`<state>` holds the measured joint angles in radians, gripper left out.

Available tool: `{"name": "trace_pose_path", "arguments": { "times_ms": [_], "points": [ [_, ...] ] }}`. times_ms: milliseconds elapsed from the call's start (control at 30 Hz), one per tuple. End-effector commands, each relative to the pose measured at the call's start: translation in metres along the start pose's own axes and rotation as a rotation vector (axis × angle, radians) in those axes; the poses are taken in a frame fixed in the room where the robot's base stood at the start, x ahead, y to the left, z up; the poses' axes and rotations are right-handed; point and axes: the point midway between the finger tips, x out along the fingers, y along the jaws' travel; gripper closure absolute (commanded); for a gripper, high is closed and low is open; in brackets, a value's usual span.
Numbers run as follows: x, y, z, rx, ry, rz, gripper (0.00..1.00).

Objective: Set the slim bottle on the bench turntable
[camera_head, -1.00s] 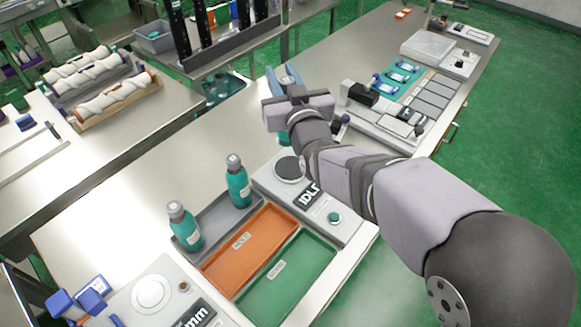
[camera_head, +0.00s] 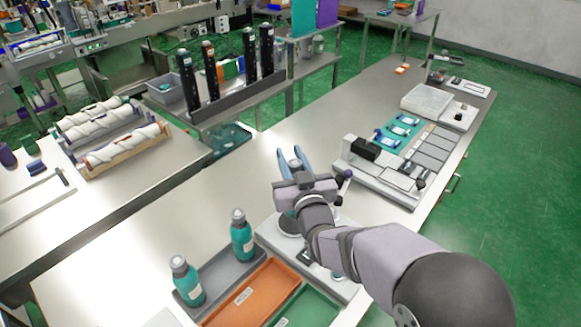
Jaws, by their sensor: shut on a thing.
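My gripper (camera_head: 289,161), with blue fingers, is shut on a bottle whose grey cap (camera_head: 295,164) shows between the fingers. The bottle's body is mostly hidden behind my wrist. The turntable (camera_head: 289,226) is a round dark disc on a pale grey bench unit, partly covered by my gripper. The bottle appears over or close to the disc; I cannot tell whether it touches. Two teal bottles with grey caps, a near one (camera_head: 187,281) and a farther one (camera_head: 241,235), stand upright in a grey tray (camera_head: 217,273).
An orange tray (camera_head: 255,290) and a green tray (camera_head: 308,308) lie beside the grey one. A pale fixture with a black block (camera_head: 362,148) stands beyond my gripper, with a dark-knobbed lever near my wrist. The bench left of my gripper is clear.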

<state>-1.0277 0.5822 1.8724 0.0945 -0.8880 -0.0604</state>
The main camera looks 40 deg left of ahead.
Motion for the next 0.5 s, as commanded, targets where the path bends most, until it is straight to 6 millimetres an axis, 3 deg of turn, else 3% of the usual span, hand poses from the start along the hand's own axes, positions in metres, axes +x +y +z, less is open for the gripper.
{"name": "trace_pose_path", "arguments": {
  "times_ms": [233, 500],
  "points": [
    [0.000, 0.000, 0.029, 0.000, -0.002, 0.000, 1.00],
    [0.000, 0.000, 0.034, 0.000, 0.001, 0.000, 1.00]
  ]
}}
